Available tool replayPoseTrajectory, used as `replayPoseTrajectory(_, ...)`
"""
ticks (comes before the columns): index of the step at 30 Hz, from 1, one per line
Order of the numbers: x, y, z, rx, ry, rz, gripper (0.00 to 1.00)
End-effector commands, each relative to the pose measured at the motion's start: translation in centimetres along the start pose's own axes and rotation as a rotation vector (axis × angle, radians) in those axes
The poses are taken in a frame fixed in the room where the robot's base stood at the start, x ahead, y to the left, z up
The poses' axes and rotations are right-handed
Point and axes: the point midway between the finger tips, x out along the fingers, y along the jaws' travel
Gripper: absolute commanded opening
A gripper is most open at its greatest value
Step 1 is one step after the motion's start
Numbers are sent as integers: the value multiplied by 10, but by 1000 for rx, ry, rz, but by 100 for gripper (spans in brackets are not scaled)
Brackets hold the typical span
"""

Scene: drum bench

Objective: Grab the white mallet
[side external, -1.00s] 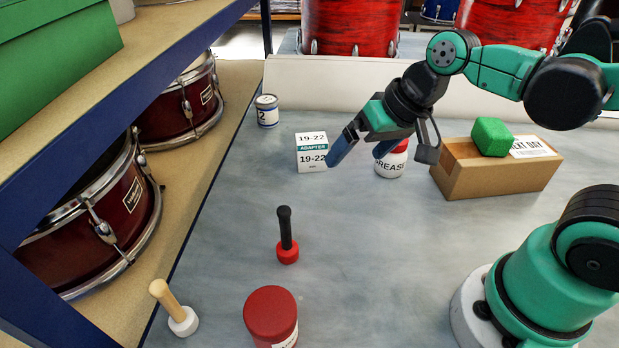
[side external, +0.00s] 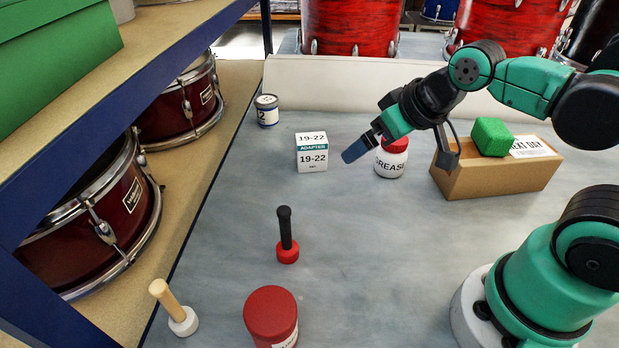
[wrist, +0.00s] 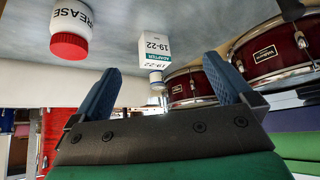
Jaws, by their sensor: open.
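The white mallet (side external: 183,322) stands head down near the front left edge of the bench, its tan wooden handle (side external: 164,295) leaning up to the left. It does not show in the wrist view. My gripper (side external: 354,152) is in the air over the back middle of the bench, well away from the mallet. In the wrist view my gripper (wrist: 163,85) has its two blue fingers spread wide with nothing between them.
An adapter box (side external: 312,155), a can (side external: 267,110), a grease jar (side external: 389,160) and a carton (side external: 490,175) bearing a green block (side external: 492,137) stand behind. Shelved drums (side external: 120,205) line the left.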

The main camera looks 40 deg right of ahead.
Motion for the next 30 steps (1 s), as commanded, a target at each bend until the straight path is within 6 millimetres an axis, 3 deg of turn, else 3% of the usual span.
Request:
replayPoseTrajectory(1, 0, 0, 0, 0, 0, 0, 89)
replayPoseTrajectory(4, 0, 0, 0, 0, 0, 0, 61)
replayPoseTrajectory(16, -5, 0, -4, 0, 0, 0, 61)
replayPoseTrajectory(24, -41, 0, -29, 0, 0, 0, 61)
replayPoseTrajectory(30, -29, -28, -46, -490, 62, 4, 61)
